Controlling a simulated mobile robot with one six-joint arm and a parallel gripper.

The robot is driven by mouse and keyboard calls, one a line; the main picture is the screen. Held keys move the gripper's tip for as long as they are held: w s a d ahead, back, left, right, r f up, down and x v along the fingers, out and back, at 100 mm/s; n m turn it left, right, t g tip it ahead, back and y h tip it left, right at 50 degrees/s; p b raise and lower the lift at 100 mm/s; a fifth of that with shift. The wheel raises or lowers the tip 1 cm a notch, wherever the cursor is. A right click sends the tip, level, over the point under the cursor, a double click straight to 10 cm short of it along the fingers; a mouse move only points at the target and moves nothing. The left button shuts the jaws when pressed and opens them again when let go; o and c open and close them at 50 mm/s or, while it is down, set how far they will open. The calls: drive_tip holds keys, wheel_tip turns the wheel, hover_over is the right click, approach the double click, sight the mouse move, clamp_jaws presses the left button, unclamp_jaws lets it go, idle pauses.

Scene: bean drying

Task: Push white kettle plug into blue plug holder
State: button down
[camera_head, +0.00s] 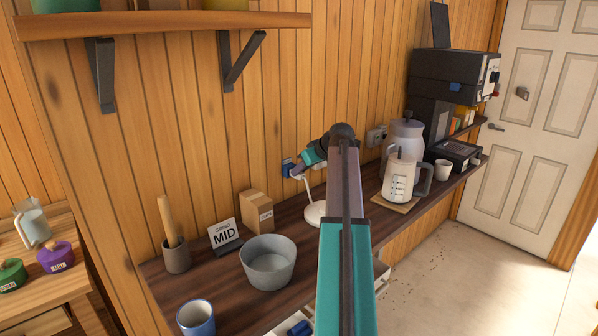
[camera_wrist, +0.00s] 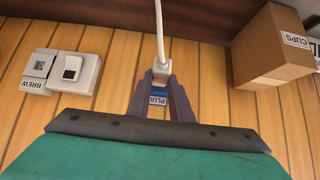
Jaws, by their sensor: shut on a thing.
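The white plug (camera_wrist: 160,72) is held between the fingertips of my gripper (camera_wrist: 160,80), with its white cord (camera_wrist: 159,28) running to the top of the wrist view. The blue plug holder (camera_wrist: 157,88), labelled PLUG, is on the wood wall, seen between my fingers right by the plug. In the head view the holder (camera_head: 287,168) is just left of my gripper (camera_head: 298,171), which reaches to the wall. Whether the plug is touching or inside the holder is hidden by the fingers. The cord hangs toward a white round base (camera_head: 314,213) on the counter.
A cardboard CUPS box (camera_head: 257,211) stands near the holder. A BREW switch (camera_wrist: 72,69) is on the wall.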

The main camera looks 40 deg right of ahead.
drive_tip(key=shift+w+r, duration=0.1)
drive_tip(key=shift+r, duration=0.05)
idle(0.8)
drive_tip(key=c, duration=1.5)
unclamp_jaws()
drive_tip(key=shift+s, duration=0.2)
drive_tip(key=shift+p+v, duration=0.65)
drive_tip(key=shift+v, duration=2.75)
